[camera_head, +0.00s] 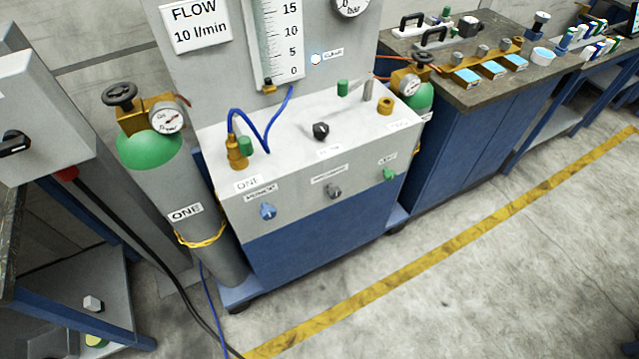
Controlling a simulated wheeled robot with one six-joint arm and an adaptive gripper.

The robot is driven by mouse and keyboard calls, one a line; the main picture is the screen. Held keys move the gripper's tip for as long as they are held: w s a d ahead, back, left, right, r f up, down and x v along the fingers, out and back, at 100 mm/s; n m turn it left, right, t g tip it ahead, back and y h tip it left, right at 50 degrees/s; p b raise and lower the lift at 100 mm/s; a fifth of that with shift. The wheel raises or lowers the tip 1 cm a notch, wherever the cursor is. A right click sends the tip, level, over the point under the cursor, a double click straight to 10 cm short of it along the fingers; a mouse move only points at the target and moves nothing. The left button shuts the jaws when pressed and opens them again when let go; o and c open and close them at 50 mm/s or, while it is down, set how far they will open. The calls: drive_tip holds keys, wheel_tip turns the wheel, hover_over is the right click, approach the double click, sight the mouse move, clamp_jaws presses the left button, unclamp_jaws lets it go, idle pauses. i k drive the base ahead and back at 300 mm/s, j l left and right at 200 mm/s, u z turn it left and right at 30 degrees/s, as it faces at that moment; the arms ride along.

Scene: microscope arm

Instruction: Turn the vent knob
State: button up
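The vent knob (389,174) is a small green knob on the right of the white front panel of the gas cart (300,195). A small label above it appears to read VENT. A blue knob (268,211) sits at the left of the same panel and a dark grey knob (334,191) in the middle, each under a label too small to read surely. My gripper is not in view, and nothing covers the green knob.
A gas cylinder marked ONE (186,212) with a gauge stands left of the cart. A second cylinder (418,97) stands behind its right side. A blue workbench (470,130) is at the right. The floor (480,265) in front is clear, with a yellow line (450,238).

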sight(389, 176)
drive_tip(key=i+l, duration=0.15)
drive_tip(key=l, duration=0.25)
drive_tip(key=i+l, duration=0.15)
drive_tip(key=l, duration=0.2)
drive_tip(key=i+l, duration=0.15)
drive_tip(key=l, duration=0.25)
drive_tip(key=z, duration=0.05)
